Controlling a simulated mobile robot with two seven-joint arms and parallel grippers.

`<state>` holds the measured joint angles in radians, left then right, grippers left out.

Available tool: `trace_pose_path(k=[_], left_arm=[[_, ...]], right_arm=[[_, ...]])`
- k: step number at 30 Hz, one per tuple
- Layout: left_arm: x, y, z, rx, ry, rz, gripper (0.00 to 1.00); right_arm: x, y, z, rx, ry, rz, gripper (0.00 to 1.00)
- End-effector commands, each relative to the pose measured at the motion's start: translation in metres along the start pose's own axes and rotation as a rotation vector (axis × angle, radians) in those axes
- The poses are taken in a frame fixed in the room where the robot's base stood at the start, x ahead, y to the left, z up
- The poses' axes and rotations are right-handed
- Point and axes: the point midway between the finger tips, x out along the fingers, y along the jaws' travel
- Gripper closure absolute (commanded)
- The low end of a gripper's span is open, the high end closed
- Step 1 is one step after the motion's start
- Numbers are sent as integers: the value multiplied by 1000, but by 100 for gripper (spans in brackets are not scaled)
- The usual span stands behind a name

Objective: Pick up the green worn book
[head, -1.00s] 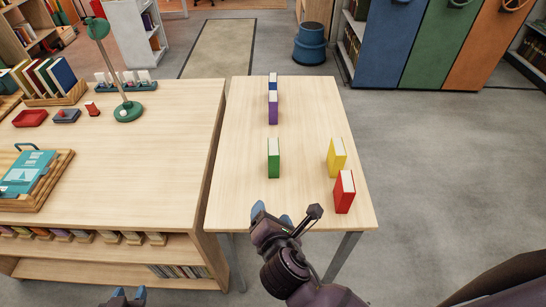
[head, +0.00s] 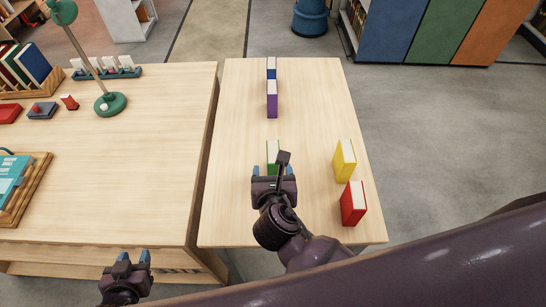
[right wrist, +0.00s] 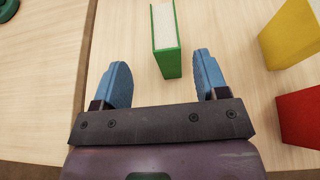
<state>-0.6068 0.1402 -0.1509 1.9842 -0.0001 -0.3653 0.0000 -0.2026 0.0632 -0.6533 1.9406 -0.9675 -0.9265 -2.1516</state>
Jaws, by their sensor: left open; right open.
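The green book (head: 272,150) stands upright on the narrow wooden table, its lower part hidden behind my right gripper in the head view. My right gripper (head: 273,171) is open and empty, just in front of the book. In the right wrist view the green book (right wrist: 166,45) is ahead of the open fingers (right wrist: 162,82), roughly in line with the gap between them and apart from both. My left gripper (head: 134,257) is open and empty, low at the left by the front edge of the wide desk.
A yellow book (head: 344,160) and a red book (head: 353,204) stand to the right on the narrow table (head: 230,200). A purple book (head: 272,100) and a blue book (head: 271,68) stand farther back. A green lamp (head: 110,104) is on the desk at left.

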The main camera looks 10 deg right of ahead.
Motion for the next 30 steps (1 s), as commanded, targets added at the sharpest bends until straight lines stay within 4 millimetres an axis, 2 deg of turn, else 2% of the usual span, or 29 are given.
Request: trace_pose_path(k=[4, 13, 21, 30], left_arm=[[-2, -2, 7, 3, -13, -2, 57], [2, -1, 1, 4, 1, 0, 57], [3, -1, 1, 4, 3, 0, 57], [4, -1, 0, 4, 6, 0, 57]], right_arm=[[21, 0, 0, 1, 0, 0, 33], [41, -2, 1, 3, 1, 0, 33], [76, -6, 3, 2, 1, 0, 33], [84, -6, 3, 2, 1, 1, 33]])
